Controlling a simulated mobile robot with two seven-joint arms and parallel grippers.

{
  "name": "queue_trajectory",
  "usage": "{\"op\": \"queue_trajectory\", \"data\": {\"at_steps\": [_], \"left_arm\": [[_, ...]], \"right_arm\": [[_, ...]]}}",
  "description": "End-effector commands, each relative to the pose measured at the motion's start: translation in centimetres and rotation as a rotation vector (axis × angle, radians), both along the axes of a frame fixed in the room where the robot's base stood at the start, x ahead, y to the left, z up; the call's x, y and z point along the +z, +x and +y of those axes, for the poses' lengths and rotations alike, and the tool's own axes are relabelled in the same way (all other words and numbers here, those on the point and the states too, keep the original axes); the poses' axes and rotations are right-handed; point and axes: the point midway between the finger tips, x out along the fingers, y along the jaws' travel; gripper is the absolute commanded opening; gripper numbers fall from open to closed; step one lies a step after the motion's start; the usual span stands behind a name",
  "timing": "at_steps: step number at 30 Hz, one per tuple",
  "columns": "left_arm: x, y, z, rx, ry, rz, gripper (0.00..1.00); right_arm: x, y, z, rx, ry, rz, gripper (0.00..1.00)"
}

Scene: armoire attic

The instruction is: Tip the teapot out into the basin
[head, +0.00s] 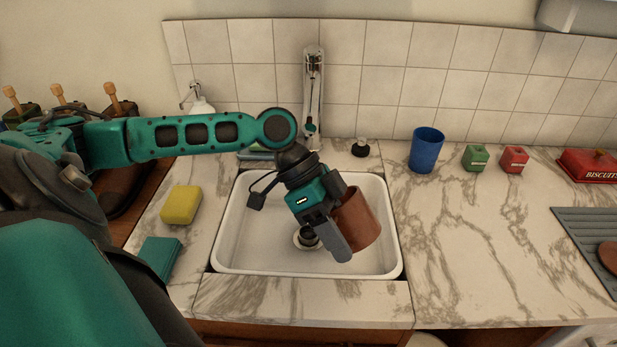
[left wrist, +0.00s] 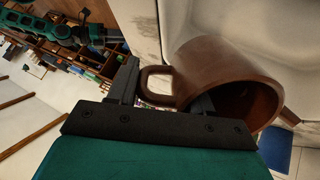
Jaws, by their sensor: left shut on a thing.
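A brown vessel (head: 361,218) is held over the right half of the white basin (head: 225,232). No liquid can be made out.
A tap (head: 313,85) stands behind the basin, with a soap dispenser (head: 200,104) to its left. A yellow sponge (head: 181,204) and a teal cloth or sponge (head: 160,257) lie left. A blue cup (head: 426,150) and green and red boxes stand right.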

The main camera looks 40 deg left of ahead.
Motion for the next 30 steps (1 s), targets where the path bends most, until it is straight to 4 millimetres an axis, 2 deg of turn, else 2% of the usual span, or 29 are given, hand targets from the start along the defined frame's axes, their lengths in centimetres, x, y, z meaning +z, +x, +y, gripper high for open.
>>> {"op": "queue_trajectory", "data": {"at_steps": [1, 14, 30], "left_arm": [[0.5, 0.0, -0.3, -0.002, 0.018, 0.001, 0.00], [-1.1, 0.3, -2.1, -0.001, 0.215, 0.014, 0.00], [-1.2, 0.6, -5.1, 0.002, 0.581, 0.039, 0.00]], "right_arm": [[1.0, 0.0, 0.0, -0.001, 0.000, -0.001, 0.32], [5.2, 0.0, 0.2, 0.003, 0.002, -0.003, 0.32], [5.1, 0.0, 0.3, 0.004, 0.004, 0.000, 0.32]]}}
